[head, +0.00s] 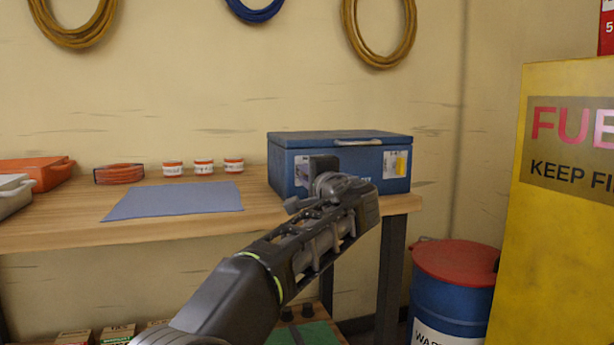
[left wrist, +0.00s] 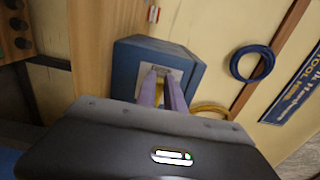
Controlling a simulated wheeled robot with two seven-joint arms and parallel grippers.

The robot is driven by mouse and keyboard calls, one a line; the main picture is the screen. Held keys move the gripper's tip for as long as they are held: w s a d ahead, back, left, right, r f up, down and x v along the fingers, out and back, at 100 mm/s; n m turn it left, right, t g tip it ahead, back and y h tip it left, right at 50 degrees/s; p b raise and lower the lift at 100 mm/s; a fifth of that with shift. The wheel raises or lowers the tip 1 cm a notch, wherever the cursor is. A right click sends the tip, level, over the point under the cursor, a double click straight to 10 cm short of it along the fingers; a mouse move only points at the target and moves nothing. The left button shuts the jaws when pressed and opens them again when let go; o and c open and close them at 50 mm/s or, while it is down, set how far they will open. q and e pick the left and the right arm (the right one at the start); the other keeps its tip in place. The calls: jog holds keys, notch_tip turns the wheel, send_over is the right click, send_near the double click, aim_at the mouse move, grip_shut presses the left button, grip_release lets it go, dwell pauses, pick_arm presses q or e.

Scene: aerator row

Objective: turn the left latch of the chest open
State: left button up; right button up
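The blue chest (head: 340,141) stands at the right end of the wooden bench with its lid down. A light plate with a yellow part, seemingly the right latch (head: 397,164), is on the right of its front. My left gripper (head: 318,170) is at the left of the chest front and covers the left latch in the head view. In the left wrist view, the two purplish fingers (left wrist: 160,88) reach a pale plate (left wrist: 161,70) on the chest (left wrist: 190,67), with a narrow gap between them. Whether they grip the latch is unclear. My right gripper is not in view.
A blue drum with a red lid (head: 455,262) and a yellow fuel cabinet (head: 555,235) stand at the right.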

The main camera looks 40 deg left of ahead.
pick_arm(q)
jog(key=o, duration=0.5)
jog(key=v, duration=0.7)
jog(key=shift+s+d, duration=0.2)
jog(key=shift+d, duration=0.15)
